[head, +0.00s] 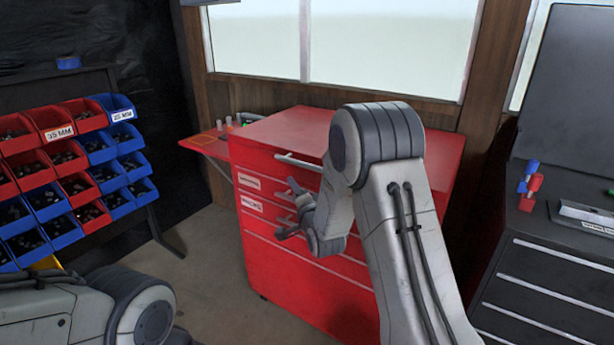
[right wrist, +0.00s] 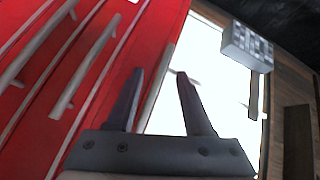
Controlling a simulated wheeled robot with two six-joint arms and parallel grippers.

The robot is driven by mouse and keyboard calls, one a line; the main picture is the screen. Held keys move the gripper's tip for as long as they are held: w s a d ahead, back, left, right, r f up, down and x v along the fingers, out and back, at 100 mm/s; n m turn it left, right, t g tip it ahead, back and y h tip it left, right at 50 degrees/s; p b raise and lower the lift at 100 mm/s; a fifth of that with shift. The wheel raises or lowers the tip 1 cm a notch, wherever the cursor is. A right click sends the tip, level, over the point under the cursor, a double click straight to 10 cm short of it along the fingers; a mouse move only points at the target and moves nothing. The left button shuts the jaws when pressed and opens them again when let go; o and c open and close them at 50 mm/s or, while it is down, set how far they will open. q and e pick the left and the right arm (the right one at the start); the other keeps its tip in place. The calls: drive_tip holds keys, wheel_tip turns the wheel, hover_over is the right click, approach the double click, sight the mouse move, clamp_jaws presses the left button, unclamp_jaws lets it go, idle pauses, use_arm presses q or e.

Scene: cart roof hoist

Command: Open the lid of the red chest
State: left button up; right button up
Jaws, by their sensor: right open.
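The red chest (head: 290,268) stands against the wall in the middle of the head view. Its flat lid (head: 280,130) is down, with a pale bar handle (head: 298,162) along the upper front. My right gripper (head: 285,209) is open in front of the chest, just below that handle in the picture. In the right wrist view the open fingers (right wrist: 160,73) point along the red front. A pale bar (right wrist: 160,85) shows between them, apparently untouched; its distance is unclear. My right arm hides the chest's right front. My left gripper is out of view.
A rack of red and blue bins (head: 70,165) stands at the left. A red side shelf (head: 206,145) juts from the chest's left side. A dark drawer cabinet (head: 550,275) stands at the right. The floor (head: 215,255) left of the chest is clear.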

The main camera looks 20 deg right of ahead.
sight(308, 166)
drive_tip(key=d+m+t+h, duration=0.2)
drive_tip(key=d+m, duration=0.1)
drive_tip(key=d, duration=0.3)
drive_tip(key=w, duration=0.3)
drive_tip(key=w+d+p, duration=0.1)
drive_tip(key=w, duration=0.3)
drive_tip(key=w+r, duration=0.1)
drive_tip(key=w, duration=0.2)
drive_tip(key=shift+w+d, duration=0.25)
drive_tip(key=shift+w, duration=0.1)
clamp_jaws()
idle(0.6)
